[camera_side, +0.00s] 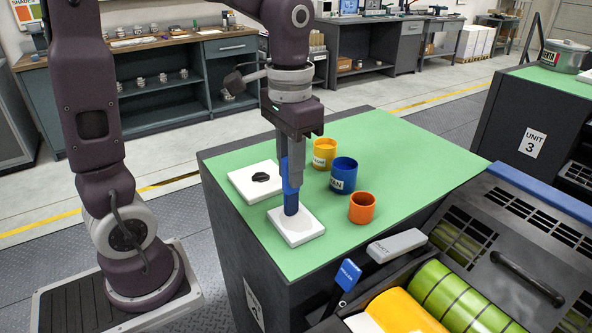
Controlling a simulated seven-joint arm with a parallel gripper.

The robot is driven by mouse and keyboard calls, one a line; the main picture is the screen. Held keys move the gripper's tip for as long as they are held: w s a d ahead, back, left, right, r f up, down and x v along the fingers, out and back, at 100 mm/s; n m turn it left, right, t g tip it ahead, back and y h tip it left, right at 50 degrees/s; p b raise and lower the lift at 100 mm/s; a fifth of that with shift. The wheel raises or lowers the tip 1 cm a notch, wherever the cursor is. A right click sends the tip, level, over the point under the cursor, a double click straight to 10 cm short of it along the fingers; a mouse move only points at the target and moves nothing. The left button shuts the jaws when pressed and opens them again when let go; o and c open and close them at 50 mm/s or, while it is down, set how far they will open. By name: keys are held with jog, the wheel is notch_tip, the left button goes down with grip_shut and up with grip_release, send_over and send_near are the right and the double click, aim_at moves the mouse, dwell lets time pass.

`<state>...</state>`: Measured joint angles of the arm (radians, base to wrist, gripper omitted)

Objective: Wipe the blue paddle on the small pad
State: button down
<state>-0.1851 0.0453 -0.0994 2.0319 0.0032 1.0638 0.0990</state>
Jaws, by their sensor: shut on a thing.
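My gripper (290,163) is shut on the blue paddle (291,200) and holds it upright, pointing down. The paddle's lower end is at the near white pad (306,235), over its greyish middle. I cannot tell whether it presses on the pad or hovers just above it. A second white pad (242,187) lies behind and to the left, with a black blot (261,178) on it. Both pads lie on the green table top near its left edge.
A yellow cup (325,153), a blue cup (344,175) and an orange cup (362,208) stand right of the paddle. A blue-headed tool (348,275) and a grey block (397,245) are by the rollers in front. The green top (430,160) is clear at right.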

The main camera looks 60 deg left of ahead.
jog(key=shift+a, duration=0.9)
jog(key=shift+d, duration=3.2)
jog(key=shift+a+r, duration=0.1)
jog(key=shift+a, duration=3.1)
notch_tip(320, 180, up, 6)
